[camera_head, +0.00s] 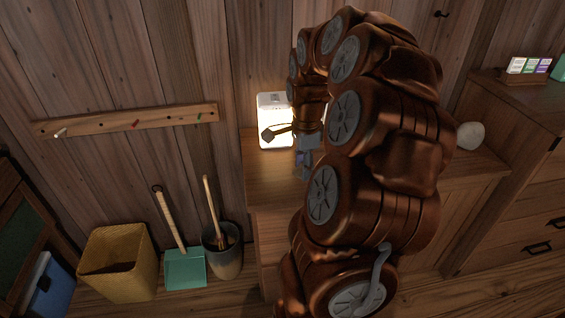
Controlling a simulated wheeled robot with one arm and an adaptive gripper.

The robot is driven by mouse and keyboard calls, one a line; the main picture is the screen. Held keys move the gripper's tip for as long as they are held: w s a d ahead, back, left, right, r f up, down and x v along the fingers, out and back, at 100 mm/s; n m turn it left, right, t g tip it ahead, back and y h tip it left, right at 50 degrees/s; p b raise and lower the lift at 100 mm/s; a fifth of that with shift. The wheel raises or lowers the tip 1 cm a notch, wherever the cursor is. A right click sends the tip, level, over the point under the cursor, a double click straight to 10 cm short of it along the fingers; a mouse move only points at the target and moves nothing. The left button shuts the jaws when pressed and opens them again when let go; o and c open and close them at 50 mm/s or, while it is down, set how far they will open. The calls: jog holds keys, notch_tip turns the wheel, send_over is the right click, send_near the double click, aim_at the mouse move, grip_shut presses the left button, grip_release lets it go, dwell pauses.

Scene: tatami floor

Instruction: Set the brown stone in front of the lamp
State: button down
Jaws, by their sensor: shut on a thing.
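The lamp (267,106) is a glowing white box-shaped light standing at the left back of the low wooden cabinet, against the wall. My gripper (302,168) points down over the cabinet top, just right of the lamp and nearer to me. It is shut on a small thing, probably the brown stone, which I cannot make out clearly. The stone is not seen lying anywhere else. I cannot tell whether the held thing touches the cabinet top. My arm hides much of the cabinet.
The low cabinet (265,188) has a pale rounded object (470,135) at its right. A taller drawer cabinet (525,190) stands beyond, with small boxes (530,65) on top. A yellow basket (118,262), teal dustpan (185,268) and grey bucket (222,255) stand on the floor at left.

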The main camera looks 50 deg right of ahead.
send_over(282, 172)
jog(key=shift+d+f, duration=0.15)
jog(key=shift+f, duration=1.95)
jog(key=shift+f, duration=0.1)
jog(key=shift+f, duration=0.1)
jog(key=c, duration=0.6)
grip_release()
